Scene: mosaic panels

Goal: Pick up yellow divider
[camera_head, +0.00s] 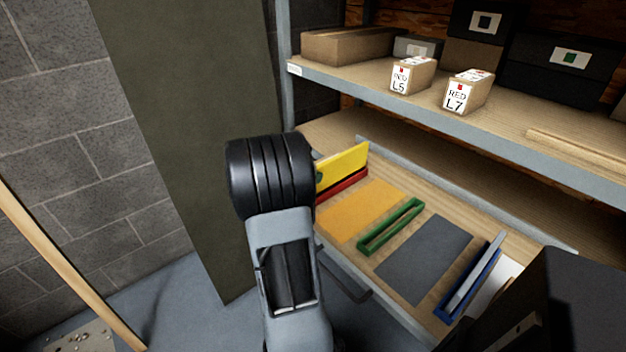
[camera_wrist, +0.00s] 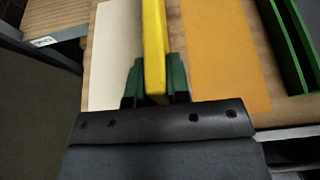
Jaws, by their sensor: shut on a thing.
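The yellow divider (camera_head: 343,166) is a thin upright panel at the left end of the drawer in the head view. It stands just above a red holder (camera_head: 342,187); I cannot tell whether they touch. In the wrist view the yellow divider (camera_wrist: 154,50) runs lengthwise between the two green fingers of my gripper (camera_wrist: 156,88). My gripper is shut on it. In the head view my arm hides the gripper and the divider's near end.
The drawer also holds an orange panel (camera_head: 362,209), a green holder (camera_head: 391,227), a dark grey panel (camera_head: 425,259) and a blue holder (camera_head: 468,285). A shelf (camera_head: 530,135) with boxes L5 (camera_head: 412,75) and L7 (camera_head: 468,92) overhangs behind. A wall stands left.

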